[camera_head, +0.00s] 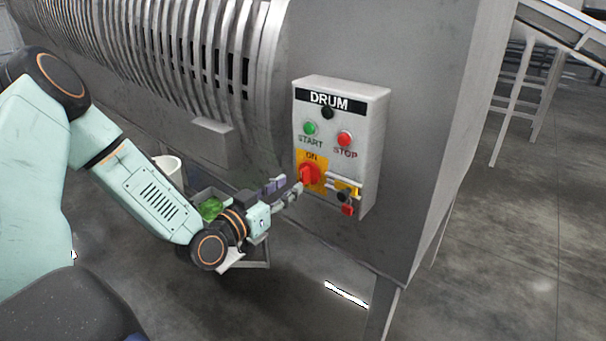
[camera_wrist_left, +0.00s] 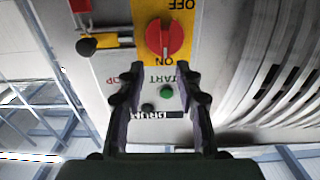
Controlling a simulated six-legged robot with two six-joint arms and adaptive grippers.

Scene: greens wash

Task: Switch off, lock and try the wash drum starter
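The grey DRUM starter box (camera_head: 366,130) is on the side of the wash drum. It has a green START button (camera_head: 310,128), a red STOP button (camera_head: 344,138) and a red rotary handle (camera_head: 309,174) on a yellow ON/OFF plate. The handle also shows in the left wrist view (camera_wrist_left: 165,38), in line with the ON and OFF labels. Right of it are a yellow piece (camera_head: 348,187), a black knob (camera_head: 343,196) and a red piece (camera_head: 347,210). My left gripper (camera_head: 287,189) is open and empty, just short of the handle. My right gripper is out of view.
The ribbed drum housing (camera_head: 375,40) fills the background. A crate (camera_head: 258,246) with greens (camera_head: 211,208) and a white bucket (camera_head: 168,168) stand below, behind my left arm. A conveyor frame (camera_head: 522,90) is at the upper right. Floor at the right is clear.

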